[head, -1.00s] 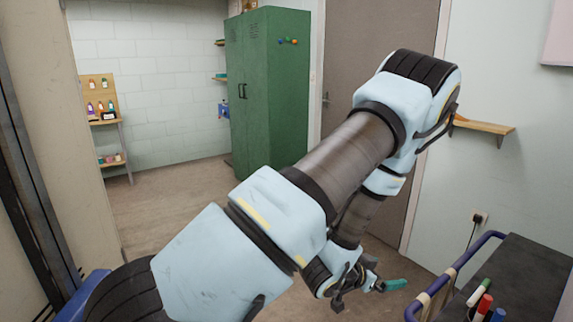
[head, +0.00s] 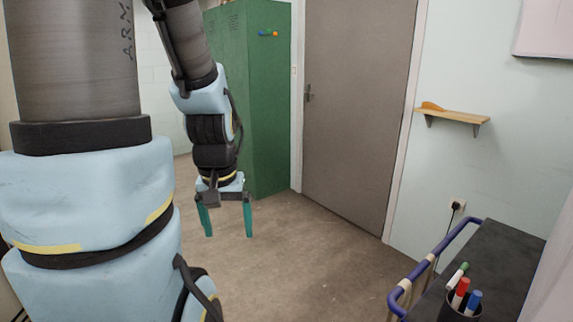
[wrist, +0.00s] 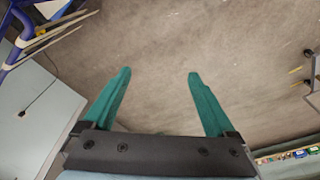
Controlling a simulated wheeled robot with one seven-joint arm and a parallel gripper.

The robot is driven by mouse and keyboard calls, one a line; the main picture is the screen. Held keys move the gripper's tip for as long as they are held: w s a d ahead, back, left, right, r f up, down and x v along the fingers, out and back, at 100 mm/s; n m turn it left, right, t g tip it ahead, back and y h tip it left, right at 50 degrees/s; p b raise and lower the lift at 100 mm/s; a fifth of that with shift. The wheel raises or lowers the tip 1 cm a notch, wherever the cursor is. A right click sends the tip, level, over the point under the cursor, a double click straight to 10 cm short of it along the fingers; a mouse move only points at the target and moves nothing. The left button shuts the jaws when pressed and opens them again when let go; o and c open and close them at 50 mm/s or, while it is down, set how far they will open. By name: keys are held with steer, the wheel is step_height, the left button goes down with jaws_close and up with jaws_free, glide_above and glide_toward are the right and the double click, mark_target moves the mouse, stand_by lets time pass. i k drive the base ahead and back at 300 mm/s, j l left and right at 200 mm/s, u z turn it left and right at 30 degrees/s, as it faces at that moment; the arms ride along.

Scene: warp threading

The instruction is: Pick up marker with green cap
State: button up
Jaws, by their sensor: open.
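The marker with the green cap (head: 457,275) stands tilted in a dark cup (head: 447,314) at the bottom right of the head view, on a dark-topped cart. A red-capped marker (head: 460,293) and a blue-capped marker (head: 473,303) stand in the same cup. My gripper (head: 228,236) is open and empty, pointing down over bare floor, well to the left of the cup. In the wrist view its teal fingers (wrist: 158,74) are apart with only floor between them. The markers do not show in the wrist view.
The cart (head: 510,265) has a blue rail (head: 440,248) along its left side. A green locker (head: 255,110) and a grey door (head: 358,100) stand behind. A small wooden shelf (head: 452,115) is on the right wall. The floor between gripper and cart is clear.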

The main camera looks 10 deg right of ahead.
mark_target(461, 271)
steer(key=z, duration=0.65)
steer(key=i+j+z, duration=0.1)
steer(key=i+z, duration=0.15)
steer(key=z, duration=0.2)
steer(key=i+j+z, duration=0.15)
steer(key=z, duration=0.25)
steer(key=i+j+z, duration=0.25)
steer(key=z, duration=0.2)
steer(key=i+j+z, duration=0.1)
steer(key=i+j, duration=0.25)
steer(key=j, duration=0.3)
steer(key=i+j+z, duration=0.25)
steer(key=j, duration=0.4)
steer(key=i+j, duration=0.25)
steer(key=j, duration=0.15)
steer(key=i+j, duration=0.25)
steer(key=j, duration=0.2)
